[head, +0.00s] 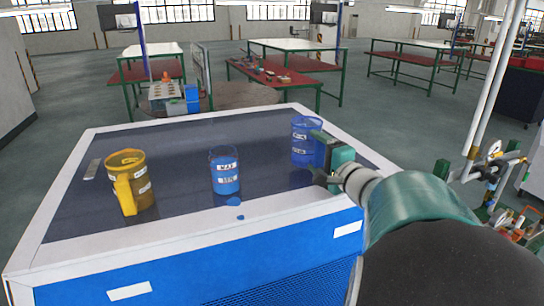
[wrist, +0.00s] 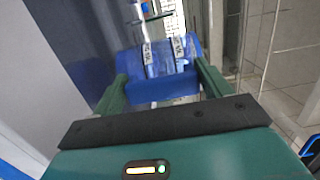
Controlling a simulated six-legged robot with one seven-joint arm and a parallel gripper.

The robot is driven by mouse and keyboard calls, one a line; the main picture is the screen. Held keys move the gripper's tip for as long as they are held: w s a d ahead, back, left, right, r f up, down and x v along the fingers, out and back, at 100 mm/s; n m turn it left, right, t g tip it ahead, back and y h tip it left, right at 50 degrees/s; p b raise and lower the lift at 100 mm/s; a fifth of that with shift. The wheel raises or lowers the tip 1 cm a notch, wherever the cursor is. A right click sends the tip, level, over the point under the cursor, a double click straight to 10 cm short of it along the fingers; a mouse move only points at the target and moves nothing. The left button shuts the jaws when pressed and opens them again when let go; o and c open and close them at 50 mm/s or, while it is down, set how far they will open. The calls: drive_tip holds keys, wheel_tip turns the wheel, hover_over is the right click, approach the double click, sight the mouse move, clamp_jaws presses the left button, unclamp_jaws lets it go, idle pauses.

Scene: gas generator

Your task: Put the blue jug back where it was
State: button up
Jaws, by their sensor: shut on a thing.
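The blue jug (head: 304,142) is at the right side of the dark top of the blue-and-white cabinet, upright or nearly so. My gripper (head: 328,152) reaches it from the right and is shut on its handle side. In the wrist view the blue jug (wrist: 158,58), with white label strips, sits between the two green fingers of my gripper (wrist: 162,84). A dark blue reflection shows just below the jug in the head view. I cannot tell whether its base touches the top.
A lighter blue container (head: 225,173) stands mid-top, and a yellow jug (head: 128,182) stands at the left. A small blue spot (head: 234,201) lies in front of the container. The cabinet's pale rim (head: 210,237) edges the top. Pipes and valves (head: 492,160) stand at the right.

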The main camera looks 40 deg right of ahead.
drive_tip(key=shift+f, duration=0.85)
drive_tip(key=shift+f, duration=0.1)
drive_tip(key=o, duration=1.2)
